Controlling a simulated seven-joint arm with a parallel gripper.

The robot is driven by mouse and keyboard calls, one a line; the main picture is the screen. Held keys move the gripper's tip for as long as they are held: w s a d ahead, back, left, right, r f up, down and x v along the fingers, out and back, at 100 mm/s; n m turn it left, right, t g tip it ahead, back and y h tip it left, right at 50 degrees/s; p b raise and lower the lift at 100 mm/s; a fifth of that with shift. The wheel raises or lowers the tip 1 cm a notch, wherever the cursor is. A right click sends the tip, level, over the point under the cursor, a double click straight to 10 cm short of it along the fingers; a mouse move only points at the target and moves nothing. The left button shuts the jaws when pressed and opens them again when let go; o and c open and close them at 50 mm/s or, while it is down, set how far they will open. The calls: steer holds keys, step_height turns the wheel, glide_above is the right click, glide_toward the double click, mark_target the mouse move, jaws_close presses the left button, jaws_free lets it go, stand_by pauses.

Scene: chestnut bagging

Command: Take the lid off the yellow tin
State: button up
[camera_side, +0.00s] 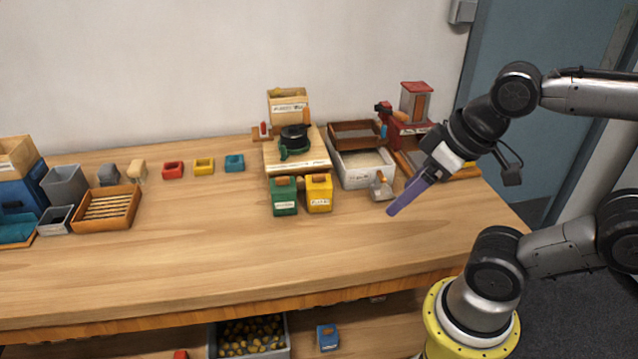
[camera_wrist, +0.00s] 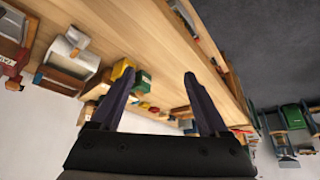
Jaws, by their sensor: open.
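The yellow tin (camera_wrist: 121,69) is partly hidden by one finger there.
A white bin (camera_side: 362,172) and a small metal scoop-like object (camera_side: 381,187) stand between my gripper and the back. A wooden board (camera_side: 298,163) with a dark pan-like object lies behind the tins. The table front is clear.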

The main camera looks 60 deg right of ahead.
steer(key=w+r+m+g, duration=0.1)
steer(key=w+r+m, duration=0.35)
steer(key=r, duration=0.25)
steer(key=m+g, duration=0.5)
steer(key=m, duration=0.1)
glide_above(319, 175)
steer(key=shift+n, duration=0.25)
step_height(319, 175, down, 13)
steer(key=shift+a+f, duration=0.1)
steer(key=shift+f, duration=3.1)
